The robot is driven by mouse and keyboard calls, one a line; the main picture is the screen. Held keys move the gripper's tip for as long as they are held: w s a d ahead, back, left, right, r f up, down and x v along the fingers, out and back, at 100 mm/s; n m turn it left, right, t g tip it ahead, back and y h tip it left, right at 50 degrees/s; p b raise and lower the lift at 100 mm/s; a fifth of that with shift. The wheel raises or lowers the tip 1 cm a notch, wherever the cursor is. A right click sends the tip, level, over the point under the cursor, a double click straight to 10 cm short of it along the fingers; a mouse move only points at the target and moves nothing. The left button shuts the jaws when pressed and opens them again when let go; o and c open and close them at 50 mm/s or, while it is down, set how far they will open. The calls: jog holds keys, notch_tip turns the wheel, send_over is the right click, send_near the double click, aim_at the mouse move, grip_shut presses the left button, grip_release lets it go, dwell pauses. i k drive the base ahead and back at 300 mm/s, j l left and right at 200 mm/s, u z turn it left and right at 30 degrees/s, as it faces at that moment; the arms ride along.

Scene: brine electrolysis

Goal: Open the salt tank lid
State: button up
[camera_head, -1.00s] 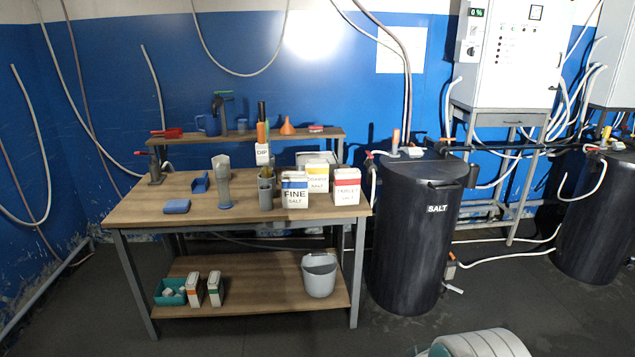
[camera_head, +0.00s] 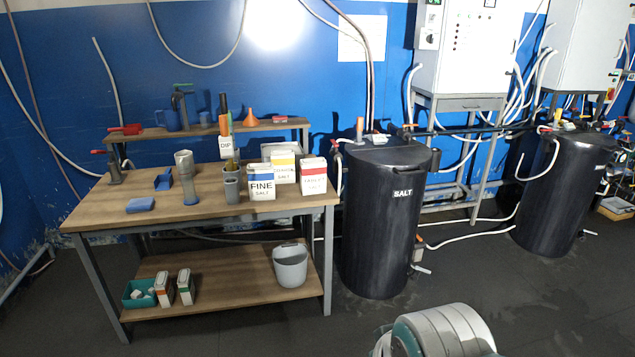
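The salt tank (camera_head: 380,235) is a black upright cylinder with a white SALT label, right of the workbench. Its dark lid (camera_head: 378,153) lies flat and closed on top, with a small handle or bracket at its right edge. Small fittings and a pipe stand at the back of the lid. My gripper is not in view. A rounded grey and teal part of my own arm (camera_head: 440,332) shows at the bottom edge, in front of the tank and apart from it.
A wooden workbench (camera_head: 120,190) holds salt boxes, a blue sponge and cups. A grey bucket (camera_head: 290,266) stands on its lower shelf. A second black tank (camera_head: 565,195) is at the right. White hoses cross the floor between the tanks. The floor in front is clear.

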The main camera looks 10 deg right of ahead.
aim_at(403, 161)
jog(key=i+l, duration=0.3)
jog(key=l, duration=0.15)
jog(key=i+l, duration=0.35)
jog(key=l, duration=0.15)
jog(key=i+l, duration=0.3)
jog(key=l, duration=0.15)
jog(key=i+l, duration=0.35)
jog(key=l, duration=0.15)
jog(key=i+l, duration=0.3)
jog(key=l, duration=0.15)
jog(key=i+l, duration=0.3)
jog(key=l, duration=0.2)
